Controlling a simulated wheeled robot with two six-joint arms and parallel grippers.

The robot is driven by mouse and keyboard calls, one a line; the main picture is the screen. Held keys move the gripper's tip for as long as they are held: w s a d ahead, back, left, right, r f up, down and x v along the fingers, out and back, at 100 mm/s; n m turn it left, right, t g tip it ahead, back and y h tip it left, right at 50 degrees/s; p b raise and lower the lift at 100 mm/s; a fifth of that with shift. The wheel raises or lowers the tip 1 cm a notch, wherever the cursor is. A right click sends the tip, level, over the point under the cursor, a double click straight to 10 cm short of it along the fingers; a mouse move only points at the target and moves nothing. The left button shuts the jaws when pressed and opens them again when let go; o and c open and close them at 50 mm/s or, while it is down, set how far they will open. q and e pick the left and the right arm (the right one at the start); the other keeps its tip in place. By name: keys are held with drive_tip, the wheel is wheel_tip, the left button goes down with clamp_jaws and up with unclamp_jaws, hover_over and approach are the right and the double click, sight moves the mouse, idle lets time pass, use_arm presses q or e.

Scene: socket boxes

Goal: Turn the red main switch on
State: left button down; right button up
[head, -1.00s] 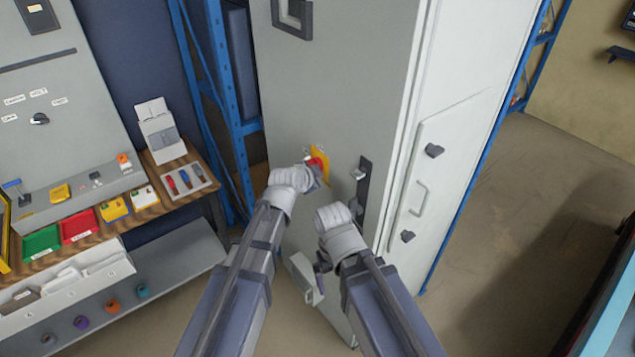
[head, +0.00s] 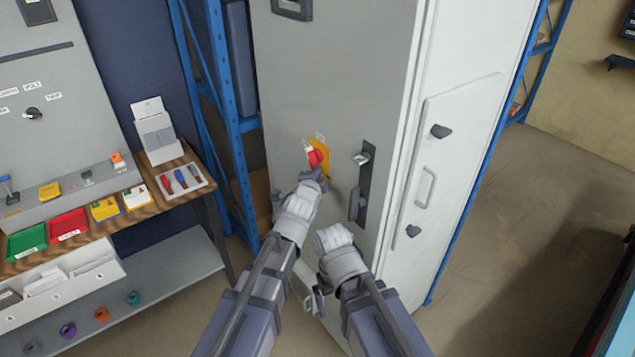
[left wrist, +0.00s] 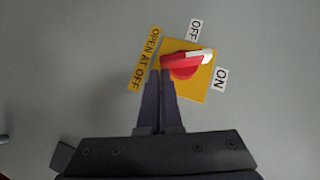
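The red main switch (head: 315,157) is a red rotary handle with a white tip on a yellow plate (head: 322,167) on the grey cabinet door. In the left wrist view the switch (left wrist: 182,66) has its white tip pointing between the OFF label (left wrist: 195,30) and the ON label (left wrist: 221,78). My left gripper (head: 318,177) is just below the switch. Its fingertips (left wrist: 161,74) look closed together at the handle's red end; I cannot tell if they touch it. My right gripper (head: 319,296) hangs lower, in front of the cabinet, its fingers unclear.
A dark door latch (head: 364,185) sits right of the switch. The cabinet's white side (head: 465,130) has a handle and dark knobs. A workbench (head: 155,205) with coloured trays and a screwdriver holder stands at left. The floor (head: 490,270) at right is clear.

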use_arm(q)
drive_tip(key=shift+w+a+f+b, duration=0.15)
drive_tip(key=shift+w+f+b, duration=0.2)
drive_tip(key=shift+f, duration=0.35)
drive_tip(key=shift+w+a+f, duration=0.1)
drive_tip(key=shift+a+f, duration=0.05)
idle(0.3)
